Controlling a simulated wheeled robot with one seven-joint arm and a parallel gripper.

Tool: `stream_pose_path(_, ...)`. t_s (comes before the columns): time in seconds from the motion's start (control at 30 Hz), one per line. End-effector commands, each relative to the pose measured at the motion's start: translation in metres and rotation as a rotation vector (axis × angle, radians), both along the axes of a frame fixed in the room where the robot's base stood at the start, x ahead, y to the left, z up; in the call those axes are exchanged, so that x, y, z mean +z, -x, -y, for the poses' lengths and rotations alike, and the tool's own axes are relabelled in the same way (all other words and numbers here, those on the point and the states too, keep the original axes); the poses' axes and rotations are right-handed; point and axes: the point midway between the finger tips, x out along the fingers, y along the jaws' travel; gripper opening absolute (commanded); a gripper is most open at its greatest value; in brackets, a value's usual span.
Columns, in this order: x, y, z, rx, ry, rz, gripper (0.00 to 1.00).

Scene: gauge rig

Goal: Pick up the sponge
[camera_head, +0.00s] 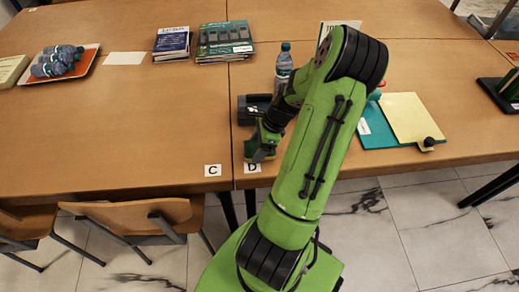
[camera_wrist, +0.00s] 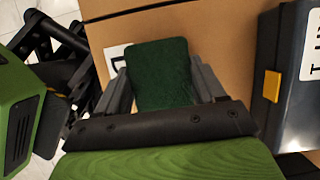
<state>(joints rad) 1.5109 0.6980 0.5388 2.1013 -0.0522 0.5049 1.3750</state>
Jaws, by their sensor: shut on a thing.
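The sponge (camera_wrist: 158,76) shows in the wrist view as a dark green scouring face between my two grey fingers. My gripper (camera_wrist: 161,72) is shut on it, one finger against each side. In the head view my gripper (camera_head: 264,149) is low over the front edge of the table, just above the label D (camera_head: 252,168). The sponge there is a small green patch, mostly hidden by my gripper. I cannot tell whether it touches the table.
A dark case (camera_head: 250,107) with a yellow latch, close on the right in the wrist view (camera_wrist: 291,70), stands behind my gripper. A water bottle (camera_head: 283,65) stands farther back. A clipboard (camera_head: 411,118) lies right of my arm. The table's left front (camera_head: 110,140) is clear.

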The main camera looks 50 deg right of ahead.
Motion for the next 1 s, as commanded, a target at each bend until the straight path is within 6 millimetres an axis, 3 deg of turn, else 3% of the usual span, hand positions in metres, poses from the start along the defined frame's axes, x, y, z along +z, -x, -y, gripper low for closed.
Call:
stream_pose_path(0.23, 0.01, 0.0, 0.0, 0.001, 0.001, 0.001, 0.37)
stream_pose_path(0.5, 0.078, 0.0, 0.001, 0.0, 0.006, 0.001, 0.37)
stream_pose_path(0.6, 0.094, 0.0, 0.001, -0.001, 0.003, 0.001, 0.37)
stream_pose_path(0.93, 0.1, 0.0, 0.0, 0.0, -0.001, 0.001, 0.37)
stream_pose_path(0.97, 0.1, 0.0, 0.0, 0.0, -0.001, 0.001, 0.64)
stream_pose_path(1.0, 0.1, 0.0, 0.0, 0.0, -0.001, 0.001, 0.58)
